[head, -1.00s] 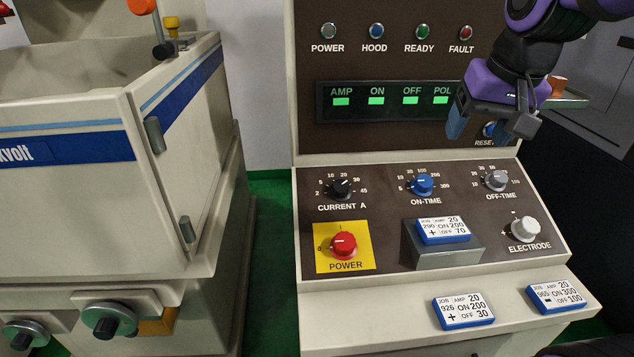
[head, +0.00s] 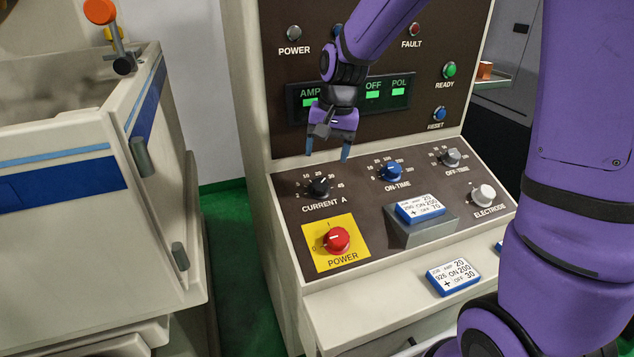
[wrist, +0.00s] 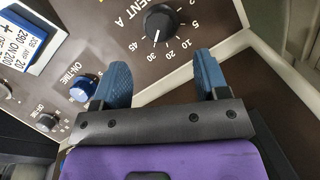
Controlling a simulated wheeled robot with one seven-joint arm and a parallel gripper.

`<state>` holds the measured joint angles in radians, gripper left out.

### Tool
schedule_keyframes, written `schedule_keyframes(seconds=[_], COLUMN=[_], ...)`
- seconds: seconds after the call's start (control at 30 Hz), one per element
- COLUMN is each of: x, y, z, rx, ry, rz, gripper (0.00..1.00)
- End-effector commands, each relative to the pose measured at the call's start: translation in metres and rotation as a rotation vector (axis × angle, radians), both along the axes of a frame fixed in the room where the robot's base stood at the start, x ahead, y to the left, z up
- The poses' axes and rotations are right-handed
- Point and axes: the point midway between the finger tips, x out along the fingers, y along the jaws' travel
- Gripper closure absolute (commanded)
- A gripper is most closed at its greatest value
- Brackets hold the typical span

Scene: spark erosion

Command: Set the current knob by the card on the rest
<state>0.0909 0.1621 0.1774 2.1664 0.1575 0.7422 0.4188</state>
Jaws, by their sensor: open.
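The black CURRENT A knob (head: 320,187) sits at the left of the sloped panel. In the wrist view the knob (wrist: 161,22) has its white mark pointing near 30. The blue-edged card (head: 420,208) lies on the grey rest (head: 424,236); it reads job 290, AMP 20, ON 200, plus, OFF 70. It shows partly in the wrist view (wrist: 22,38). My gripper (head: 327,156) is open and empty, its blue fingertips above and behind the current knob, apart from it. In the wrist view the fingers (wrist: 160,66) point at the knob from below.
The blue ON-TIME knob (head: 391,172) is close on the right; the OFF-TIME knob (head: 450,157) and ELECTRODE knob (head: 483,195) lie beyond. The red POWER switch (head: 336,239) is just below the current knob. Another card (head: 453,277) lies on the front ledge.

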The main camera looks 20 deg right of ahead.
Motion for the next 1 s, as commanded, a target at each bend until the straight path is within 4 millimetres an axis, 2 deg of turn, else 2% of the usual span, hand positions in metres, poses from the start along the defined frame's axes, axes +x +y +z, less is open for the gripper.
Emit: schedule_keyframes(seconds=[0.3, 0.5, 0.67, 0.93, 1.0], x=[0.003, 0.005, 0.005, 0.005, 0.005], y=[0.008, 0.011, 0.012, 0.012, 0.012], z=[-0.056, -0.079, -0.086, -0.087, -0.087], rx=[0.000, 0.000, 0.000, 0.000, 0.000], ry=[0.004, 0.002, 0.000, 0.000, 0.000], rz=[0.002, 0.001, 0.001, 0.001, 0.001], gripper=[0.32, 0.32, 0.32, 0.32, 0.48])
